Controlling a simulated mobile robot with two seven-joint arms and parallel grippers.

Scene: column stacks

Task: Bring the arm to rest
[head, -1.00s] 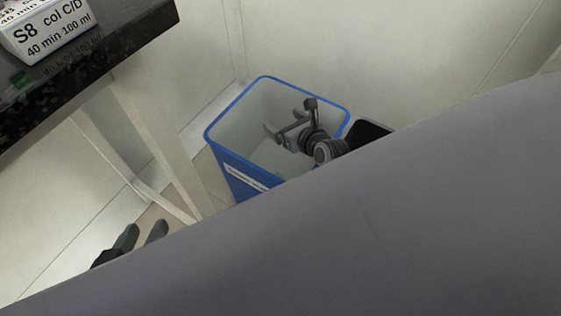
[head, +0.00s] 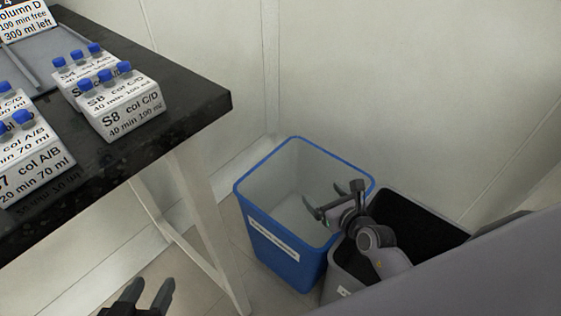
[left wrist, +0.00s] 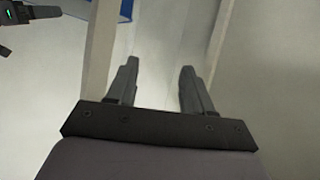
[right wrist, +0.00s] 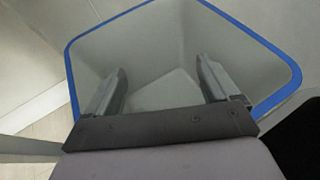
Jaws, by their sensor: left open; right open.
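My right gripper (head: 327,207) is open and empty over the mouth of the blue bin (head: 272,250) in the head view. In the right wrist view its two fingers (right wrist: 160,85) stand apart above the bin's pale inside, and the bin's blue rim (right wrist: 276,47) runs around them. My left gripper (head: 150,290) is open and empty, low at the bottom edge of the head view, beside the table leg. In the left wrist view its fingers (left wrist: 157,80) are apart with only floor between them.
A black table (head: 205,105) at the left carries labelled white blocks (head: 130,110) with blue-capped vials. A dark-lined grey bin (head: 425,215) stands right of the blue bin, under my right arm. White table legs (head: 205,220) stand near my left gripper. Walls close off the back.

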